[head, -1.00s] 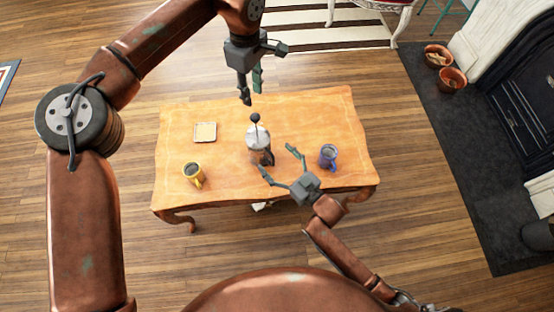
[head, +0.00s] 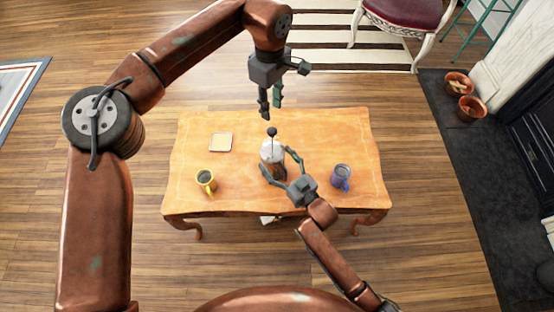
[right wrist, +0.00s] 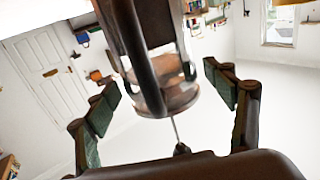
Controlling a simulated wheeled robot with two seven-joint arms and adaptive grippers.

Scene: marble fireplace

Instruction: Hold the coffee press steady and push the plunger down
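The coffee press (head: 269,152) stands upright near the middle of the wooden table (head: 230,170), its plunger raised with a black knob (head: 272,132) on top. My left gripper (head: 271,108) points down above the table's far side. Its fingers are apart, empty, and appear just beyond and above the knob. My right gripper (head: 276,161) is open, with one finger on each side of the press. In the right wrist view, the press's glass and metal frame (right wrist: 160,75) show between the spread fingers (right wrist: 165,110); no grip on it shows.
A yellow mug (head: 205,178) stands on the table to the left and a blue mug (head: 340,176) close to my right gripper on the right. A square coaster (head: 221,142) lies at the back left. The table's far right is clear.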

